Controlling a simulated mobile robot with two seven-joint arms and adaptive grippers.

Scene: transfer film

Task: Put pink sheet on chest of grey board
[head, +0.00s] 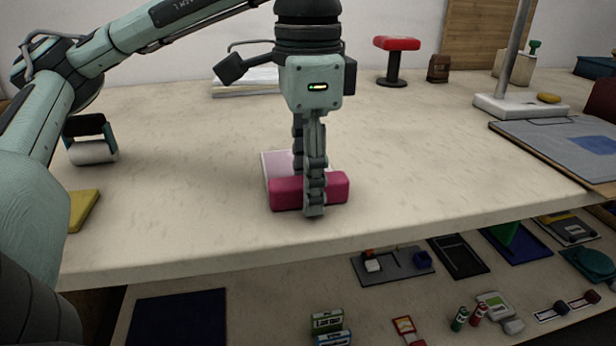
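The pale pink sheet (277,164) lies flat in the middle of the table, partly hidden by my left gripper and a magenta block. The magenta block (335,190) lies across the sheet's near end. My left gripper (314,196) points straight down at the block, with one finger in front of its near face. The fingers line up one behind the other, so their gap and any grip on the block cannot be seen. The grey board (520,135) lies at the right of the table, with a blue patch (599,144) on it. My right gripper is out of view.
A white base with an upright post (509,106) stands behind the board. A red-topped stand (396,44) is at the back. A yellow pad (82,208) and a white roller (93,151) are at left. The table between sheet and board is clear. A lower shelf holds several small items.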

